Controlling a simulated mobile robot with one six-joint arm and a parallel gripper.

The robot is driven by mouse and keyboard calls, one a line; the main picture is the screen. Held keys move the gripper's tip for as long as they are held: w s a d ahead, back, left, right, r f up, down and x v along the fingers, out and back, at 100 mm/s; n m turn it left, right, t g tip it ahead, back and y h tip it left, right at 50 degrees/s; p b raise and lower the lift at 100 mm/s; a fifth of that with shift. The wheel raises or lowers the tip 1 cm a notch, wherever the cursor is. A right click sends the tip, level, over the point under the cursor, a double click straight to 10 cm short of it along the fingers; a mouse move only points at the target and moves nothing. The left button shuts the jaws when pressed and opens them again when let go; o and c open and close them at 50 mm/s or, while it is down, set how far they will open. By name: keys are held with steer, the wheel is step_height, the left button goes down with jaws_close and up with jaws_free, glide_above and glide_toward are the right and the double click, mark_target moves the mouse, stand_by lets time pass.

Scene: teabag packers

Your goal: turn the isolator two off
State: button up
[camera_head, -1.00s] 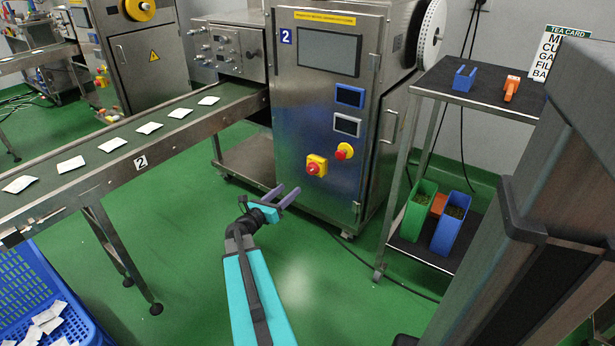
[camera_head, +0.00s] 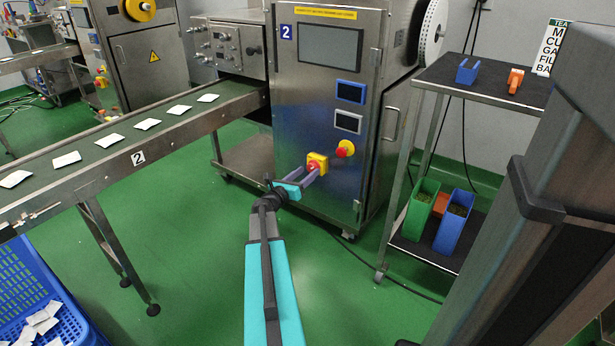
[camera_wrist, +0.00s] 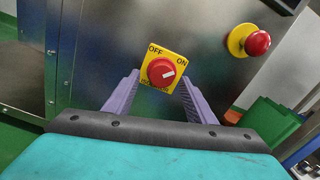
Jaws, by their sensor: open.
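The isolator on machine 2 is a red rotary knob on a yellow plate (camera_head: 317,161), low on the steel cabinet front (camera_head: 300,110). In the wrist view the isolator knob (camera_wrist: 161,72) has its white mark toward ON; OFF is at the plate's upper left. My gripper (camera_head: 307,176) is open and empty, its purple fingers pointing at the isolator. In the wrist view the gripper's fingers (camera_wrist: 161,90) stand left and right of the plate's lower part. I cannot tell whether they touch anything.
A red emergency button on a yellow base (camera_head: 344,149) sits right of the isolator; it also shows in the wrist view (camera_wrist: 257,43). A conveyor (camera_head: 60,185) with several teabags runs on the left. A shelf cart (camera_head: 470,80) stands on the right.

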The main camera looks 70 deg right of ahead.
steer(key=shift+s+d, duration=0.15)
steer(key=shift+d, duration=0.5)
